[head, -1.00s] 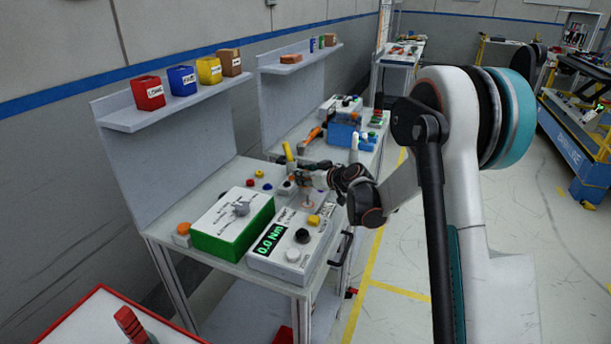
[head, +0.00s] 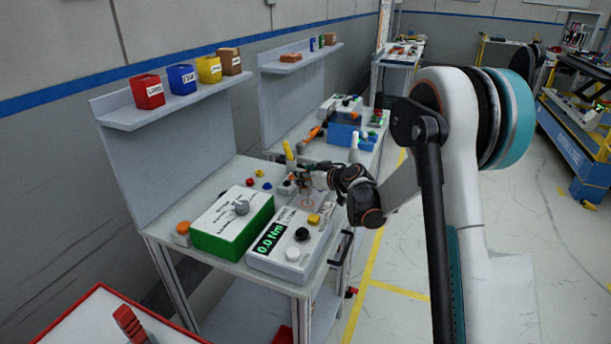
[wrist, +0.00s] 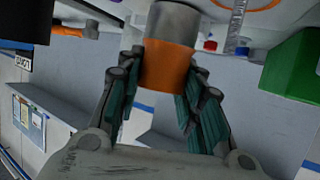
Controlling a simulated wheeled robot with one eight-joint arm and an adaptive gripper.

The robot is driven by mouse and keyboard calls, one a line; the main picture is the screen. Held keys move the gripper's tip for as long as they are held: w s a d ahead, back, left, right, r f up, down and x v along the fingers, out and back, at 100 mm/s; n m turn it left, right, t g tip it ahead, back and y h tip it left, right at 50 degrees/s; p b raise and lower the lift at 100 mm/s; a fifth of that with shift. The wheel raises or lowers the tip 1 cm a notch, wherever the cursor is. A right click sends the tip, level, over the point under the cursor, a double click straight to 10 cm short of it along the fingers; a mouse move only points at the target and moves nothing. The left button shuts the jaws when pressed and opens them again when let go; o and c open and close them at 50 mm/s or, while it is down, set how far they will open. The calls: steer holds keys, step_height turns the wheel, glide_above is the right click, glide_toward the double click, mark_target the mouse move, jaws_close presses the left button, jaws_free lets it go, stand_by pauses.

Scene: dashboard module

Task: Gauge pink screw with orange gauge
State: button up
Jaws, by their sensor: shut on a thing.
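My gripper (wrist: 158,85) is shut on an orange-and-grey cylinder (wrist: 168,62), which looks like the orange gauge, in the wrist view. Its dark green finger pads press on both sides of the orange part. In the head view my gripper (head: 312,180) is over the near bench, just behind the white tester, and what it holds is too small to make out. A thin clear or grey threaded-looking post (wrist: 237,22) stands to the right of the held cylinder in the wrist view, apart from it. I cannot make out a pink screw.
The white tester (head: 292,245) with a 0.0 Nm display and the green-sided box (head: 233,222) stand on the near bench (head: 205,190). Small coloured knobs (head: 267,186) and a yellow upright thing (head: 288,151) are close to my gripper. Labelled bins (head: 182,80) sit on the shelf above.

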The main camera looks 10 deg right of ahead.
steer(key=shift+f, duration=0.2)
steer(key=o, duration=1.3)
steer(key=shift+s, duration=0.1)
